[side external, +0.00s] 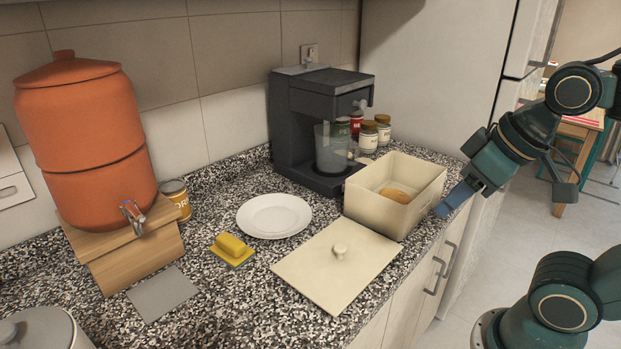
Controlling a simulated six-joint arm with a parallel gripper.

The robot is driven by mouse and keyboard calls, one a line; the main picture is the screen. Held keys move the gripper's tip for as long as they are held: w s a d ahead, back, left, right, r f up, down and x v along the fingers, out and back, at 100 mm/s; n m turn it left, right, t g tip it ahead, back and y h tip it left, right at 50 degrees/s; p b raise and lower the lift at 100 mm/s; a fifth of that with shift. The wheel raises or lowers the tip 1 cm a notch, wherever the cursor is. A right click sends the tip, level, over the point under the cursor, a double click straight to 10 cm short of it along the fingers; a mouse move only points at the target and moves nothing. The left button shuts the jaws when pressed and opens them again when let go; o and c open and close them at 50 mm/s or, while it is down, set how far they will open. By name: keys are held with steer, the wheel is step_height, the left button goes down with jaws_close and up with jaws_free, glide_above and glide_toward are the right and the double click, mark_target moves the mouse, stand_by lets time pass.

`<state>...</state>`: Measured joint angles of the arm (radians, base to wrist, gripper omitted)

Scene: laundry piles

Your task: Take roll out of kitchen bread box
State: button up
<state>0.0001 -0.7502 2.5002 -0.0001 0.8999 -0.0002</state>
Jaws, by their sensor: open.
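The bread box (387,212) is a cream, open-topped box on the speckled counter, right of centre. A tan roll (396,195) lies inside it, partly hidden by the near wall. The box's lid (322,274), flat and cream with a round knob, lies on the counter in front and to the left of the box. My gripper (447,208) is just right of the box, near its right wall and the counter edge. Its blue-grey fingers point down and left. It is open and holds nothing that I can see. Whether it touches the box is unclear.
A white plate (274,215) lies left of the box, with a yellow sponge-like block (232,248) nearer. A dark coffee machine (318,125) and several jars (369,134) stand behind the box. An orange dispenser (85,140) stands on a wooden stand (128,246) at left.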

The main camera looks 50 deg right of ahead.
stand_by(0.3)
steer(key=o, duration=0.4)
steer(key=shift+o, duration=0.2)
steer(key=shift+w, duration=0.1)
